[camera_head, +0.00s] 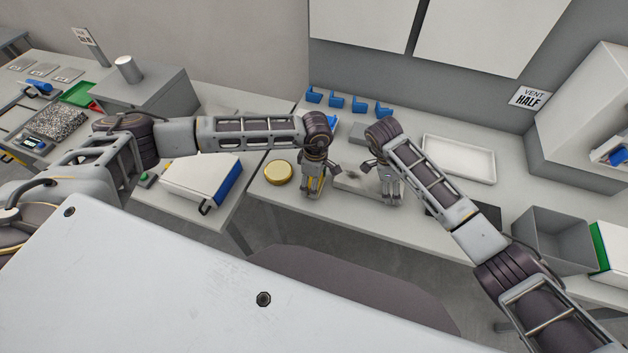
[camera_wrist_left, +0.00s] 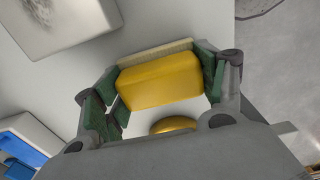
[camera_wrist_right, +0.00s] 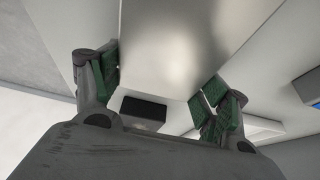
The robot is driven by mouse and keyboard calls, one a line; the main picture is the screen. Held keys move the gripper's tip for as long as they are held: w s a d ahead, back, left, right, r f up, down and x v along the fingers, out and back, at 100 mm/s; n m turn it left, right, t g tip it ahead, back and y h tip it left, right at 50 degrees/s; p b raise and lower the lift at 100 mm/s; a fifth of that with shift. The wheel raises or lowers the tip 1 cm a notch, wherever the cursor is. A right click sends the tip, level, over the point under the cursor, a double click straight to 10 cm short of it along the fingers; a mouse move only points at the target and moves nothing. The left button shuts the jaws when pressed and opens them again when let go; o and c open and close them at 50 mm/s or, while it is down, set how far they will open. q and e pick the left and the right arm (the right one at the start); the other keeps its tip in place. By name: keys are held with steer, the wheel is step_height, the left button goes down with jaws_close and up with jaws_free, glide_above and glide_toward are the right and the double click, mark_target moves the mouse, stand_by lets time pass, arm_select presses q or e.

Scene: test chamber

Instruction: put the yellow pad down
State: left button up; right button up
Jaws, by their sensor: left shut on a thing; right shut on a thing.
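The yellow pad (camera_wrist_left: 160,80), a yellow block with a pale bristly-looking layer along its far edge, is between the fingers of my left gripper (camera_wrist_left: 158,92). In the head view this left gripper (camera_head: 313,188) is low over the front of the table and hides most of the pad. I cannot tell whether the pad touches the tabletop. My right gripper (camera_head: 390,195) is shut on a grey metal plate (camera_wrist_right: 175,45). The plate (camera_head: 352,182) lies between the grippers in the head view, and its dark smudge shows in the left wrist view (camera_wrist_left: 65,20).
A round yellow tin (camera_head: 278,172) stands left of my left gripper. Several blue holders (camera_head: 336,101) line the back. A white tray (camera_head: 459,158) is at back right, and a grey bin (camera_head: 553,240) stands at right. The table's front edge is close to both grippers.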

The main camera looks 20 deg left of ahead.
arm_select(q)
steer(key=shift+f, duration=0.1)
steer(key=o, duration=0.9)
steer(key=shift+w+d+r, duration=0.1)
steer(key=shift+d+r, duration=0.05)
steer(key=shift+r, duration=6)
steer(key=shift+o, duration=0.3)
